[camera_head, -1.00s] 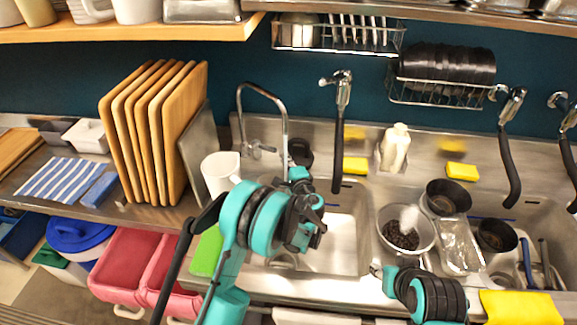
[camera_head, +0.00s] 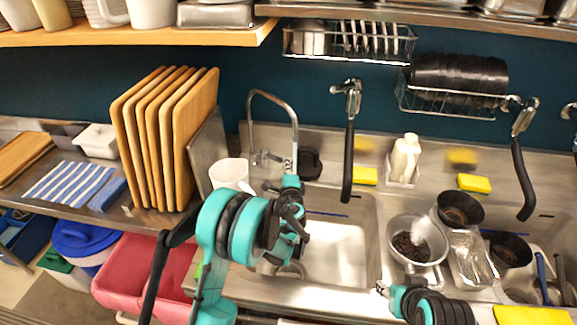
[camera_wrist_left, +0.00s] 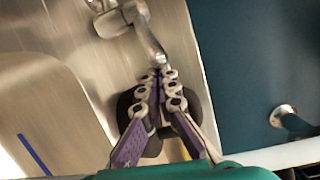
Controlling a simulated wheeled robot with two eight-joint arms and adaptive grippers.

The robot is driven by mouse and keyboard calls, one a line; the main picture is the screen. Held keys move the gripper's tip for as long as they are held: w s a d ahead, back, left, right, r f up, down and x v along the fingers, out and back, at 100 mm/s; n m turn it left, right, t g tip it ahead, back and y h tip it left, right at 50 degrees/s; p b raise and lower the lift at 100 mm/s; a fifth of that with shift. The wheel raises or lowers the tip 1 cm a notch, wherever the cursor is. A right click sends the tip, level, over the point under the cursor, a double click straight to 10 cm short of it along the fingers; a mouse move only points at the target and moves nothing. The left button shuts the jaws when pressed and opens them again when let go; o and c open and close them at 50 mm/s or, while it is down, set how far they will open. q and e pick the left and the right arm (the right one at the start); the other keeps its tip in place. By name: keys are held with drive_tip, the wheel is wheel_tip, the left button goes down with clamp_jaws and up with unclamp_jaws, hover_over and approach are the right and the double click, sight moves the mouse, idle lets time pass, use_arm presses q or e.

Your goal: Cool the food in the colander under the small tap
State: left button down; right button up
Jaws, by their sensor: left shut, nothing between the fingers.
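The colander (camera_head: 398,222) holds dark beans (camera_head: 408,243) and stands in the right sink basin, with white steam above it. The small tap (camera_head: 295,113) has a thin curved spout over the left basin. My left gripper (camera_head: 291,182) is shut and empty, just below the spout and right of the tap's base. In the left wrist view its closed fingertips (camera_wrist_left: 160,72) are close to the metal tap part (camera_wrist_left: 140,22); I cannot tell if they touch. My right gripper (camera_head: 383,289) is at the sink's front edge below the colander; its fingers are too small to read.
A white mug (camera_head: 229,174) and upright cutting boards (camera_head: 165,135) stand left of the tap. A black-hosed sprayer (camera_head: 348,150) hangs right of it. Black pots (camera_head: 461,209) and a metal tray (camera_head: 470,262) crowd the colander's right. The left basin (camera_head: 335,245) looks empty.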

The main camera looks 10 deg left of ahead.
use_arm(q)
wheel_tip(320, 180, up, 10)
drive_tip(key=s+a, duration=0.1)
drive_tip(key=shift+s+a+h+b, duration=0.15)
drive_tip(key=shift+s+h+b, duration=0.15)
drive_tip(key=shift+s, duration=0.1)
idle(0.5)
